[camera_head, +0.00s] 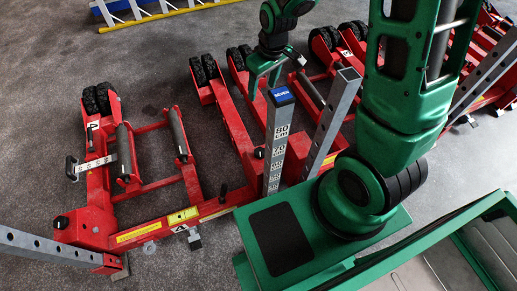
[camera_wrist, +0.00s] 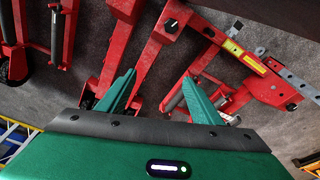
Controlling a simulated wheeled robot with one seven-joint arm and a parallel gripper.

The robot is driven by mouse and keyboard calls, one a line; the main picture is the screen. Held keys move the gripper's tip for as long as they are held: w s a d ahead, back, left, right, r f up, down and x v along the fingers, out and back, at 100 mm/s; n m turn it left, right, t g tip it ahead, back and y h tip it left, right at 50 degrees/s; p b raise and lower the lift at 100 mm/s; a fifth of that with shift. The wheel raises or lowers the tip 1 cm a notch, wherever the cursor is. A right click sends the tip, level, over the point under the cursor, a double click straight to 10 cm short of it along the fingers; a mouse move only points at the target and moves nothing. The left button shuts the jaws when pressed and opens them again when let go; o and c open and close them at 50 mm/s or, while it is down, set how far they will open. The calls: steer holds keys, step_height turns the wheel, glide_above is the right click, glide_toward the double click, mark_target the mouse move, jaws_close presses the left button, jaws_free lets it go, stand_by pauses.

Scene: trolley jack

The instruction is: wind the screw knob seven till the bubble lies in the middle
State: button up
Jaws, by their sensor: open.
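A grey post (camera_head: 276,150) with a height scale stands on the red jack frame (camera_head: 215,205) in the head view. Its blue cap (camera_head: 281,96) reads SEVEN. My gripper (camera_head: 263,88) is open behind the post. In the wrist view my gripper (camera_wrist: 158,76) has spread fingers with nothing held between them, above the red bars.
Red jacks with black wheels (camera_head: 97,99) stand on the grey floor at left and back. A second grey post (camera_head: 332,120) rises right of the marked one, close to my arm. A yellow and blue ladder (camera_head: 150,15) lies at the top left. Floor between the jacks is clear.

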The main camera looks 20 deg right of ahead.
step_height(320, 180, down, 13)
steer(key=a+n+g, duration=0.1)
steer(key=a+n, duration=0.1)
steer(key=n+g, duration=0.1)
steer(key=n, duration=0.1)
glide_toward(259, 151)
steer(key=shift+h, duration=0.3)
steer(key=f, duration=0.8)
steer(key=shift+w+a+f, duration=0.15)
steer(key=shift+a+f, duration=0.1)
steer(key=shift+f, duration=0.05)
steer(key=shift+c, duration=0.4)
steer(key=c, duration=1)
